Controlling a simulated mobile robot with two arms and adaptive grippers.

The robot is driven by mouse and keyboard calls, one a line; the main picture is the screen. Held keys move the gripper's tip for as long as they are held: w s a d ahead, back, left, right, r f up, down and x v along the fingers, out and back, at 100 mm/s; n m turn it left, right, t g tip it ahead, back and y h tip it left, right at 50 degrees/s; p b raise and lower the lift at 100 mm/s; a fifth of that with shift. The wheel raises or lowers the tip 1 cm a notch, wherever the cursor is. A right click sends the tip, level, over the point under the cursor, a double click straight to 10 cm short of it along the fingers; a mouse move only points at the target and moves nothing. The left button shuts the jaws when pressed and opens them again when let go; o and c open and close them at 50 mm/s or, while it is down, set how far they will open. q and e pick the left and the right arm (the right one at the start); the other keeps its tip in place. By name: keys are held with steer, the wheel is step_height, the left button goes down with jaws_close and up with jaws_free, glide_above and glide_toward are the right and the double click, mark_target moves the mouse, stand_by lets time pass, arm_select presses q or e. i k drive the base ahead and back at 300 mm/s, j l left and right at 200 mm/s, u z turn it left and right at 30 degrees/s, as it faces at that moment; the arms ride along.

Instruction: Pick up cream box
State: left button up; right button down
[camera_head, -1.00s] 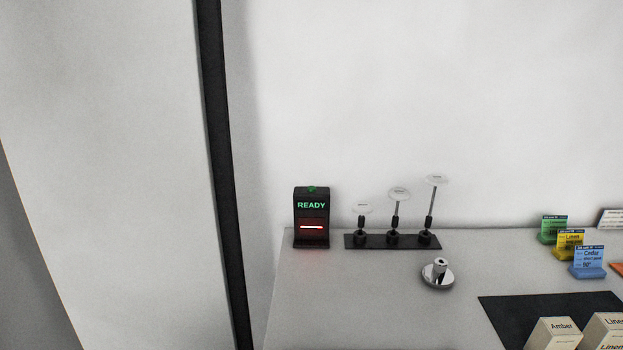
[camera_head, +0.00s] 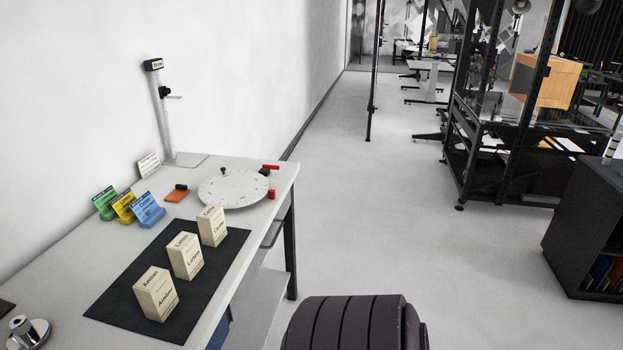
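Three cream boxes stand upright in a row on a black mat (camera_head: 215,283) on the white table. The nearest is marked Amber (camera_head: 156,294), the middle one Linen (camera_head: 185,257). The farthest cream box (camera_head: 212,226) has a label too small to read surely. Neither gripper shows in the head view. A dark rounded ribbed part at the bottom edge looks like mine.
Behind the boxes are green (camera_head: 105,203), yellow (camera_head: 124,207) and blue (camera_head: 148,210) card stands, an orange item (camera_head: 177,193) and a white round turntable (camera_head: 232,188). A metal disc (camera_head: 28,333) sits at lower left. Floor right of the table is clear; a dark cabinet (camera_head: 590,230) stands far right.

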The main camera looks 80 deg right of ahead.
mark_target(212, 221)
steer(key=z, duration=1.75)
steer(key=u, duration=1.95)
steer(key=k+l+u, duration=0.1)
steer(key=l, duration=0.3)
steer(key=k+l+u, duration=0.1)
steer(key=l, duration=0.3)
steer(key=k+l, duration=0.15)
steer(key=l, duration=0.25)
steer(key=k+l+u, duration=0.15)
steer(key=l, duration=0.25)
